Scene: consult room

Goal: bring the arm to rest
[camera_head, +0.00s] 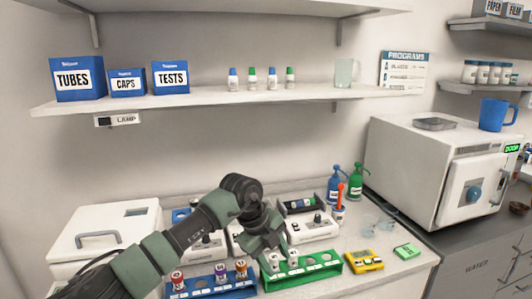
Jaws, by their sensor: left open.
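My left arm comes in from the lower left and reaches over the counter. Its gripper (262,243) points down just above the left end of a green rack (305,277). The gripper is open; the gap between its fingers is small in this view. Two white-capped vials (274,262) stand in the green rack close below and beside the fingers; I cannot tell whether the fingers touch them. My right gripper is not in view.
A blue rack (211,288) with several capped tubes stands left of the green rack. White devices (312,229) stand behind. A yellow device (364,260) and a green one (409,251) lie to the right. A large white machine (436,172) stands at the right; a shelf (215,99) runs above.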

